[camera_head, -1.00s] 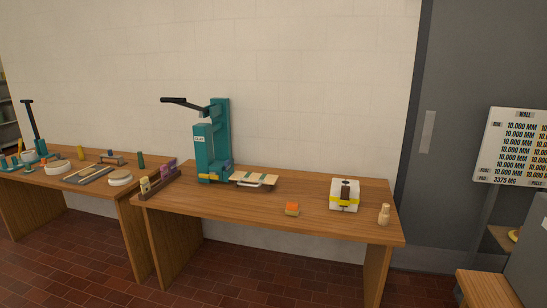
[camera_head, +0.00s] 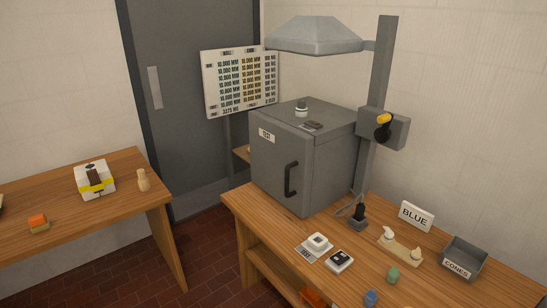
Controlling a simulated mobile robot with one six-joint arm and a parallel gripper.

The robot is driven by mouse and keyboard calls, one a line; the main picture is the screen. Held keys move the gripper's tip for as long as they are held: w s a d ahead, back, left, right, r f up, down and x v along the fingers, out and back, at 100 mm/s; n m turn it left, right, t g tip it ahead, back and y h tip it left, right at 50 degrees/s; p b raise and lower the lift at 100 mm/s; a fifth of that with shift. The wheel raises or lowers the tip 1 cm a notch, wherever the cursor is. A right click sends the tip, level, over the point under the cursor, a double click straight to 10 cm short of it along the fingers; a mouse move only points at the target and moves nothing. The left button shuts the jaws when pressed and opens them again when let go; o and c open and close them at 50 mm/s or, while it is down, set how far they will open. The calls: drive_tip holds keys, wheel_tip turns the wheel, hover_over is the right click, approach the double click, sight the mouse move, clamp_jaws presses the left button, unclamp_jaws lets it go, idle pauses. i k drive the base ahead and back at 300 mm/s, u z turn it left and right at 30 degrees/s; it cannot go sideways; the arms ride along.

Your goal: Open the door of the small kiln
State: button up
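The small kiln (camera_head: 285,167) is a grey box standing on the wooden table at the right. Its door, on the front left face, looks closed. A dark vertical handle (camera_head: 291,179) is on the right part of that face, and a small "TEST" label (camera_head: 267,135) is near the top left. A small pale object (camera_head: 301,109) and a dark flat piece sit on the kiln's top. My gripper is not in view.
A grey hood (camera_head: 318,37) hangs above the kiln on a post with a yellow-knobbed box (camera_head: 383,127). The kiln table (camera_head: 300,280) holds small items, a BLUE sign (camera_head: 416,216) and a CONES tray (camera_head: 463,259). Brick floor (camera_head: 205,250) lies open between the tables.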

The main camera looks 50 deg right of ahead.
sight(281, 155)
drive_tip(key=z, duration=1)
drive_tip(key=k, duration=1.15)
drive_tip(key=z, duration=0.35)
drive_tip(key=i, duration=1)
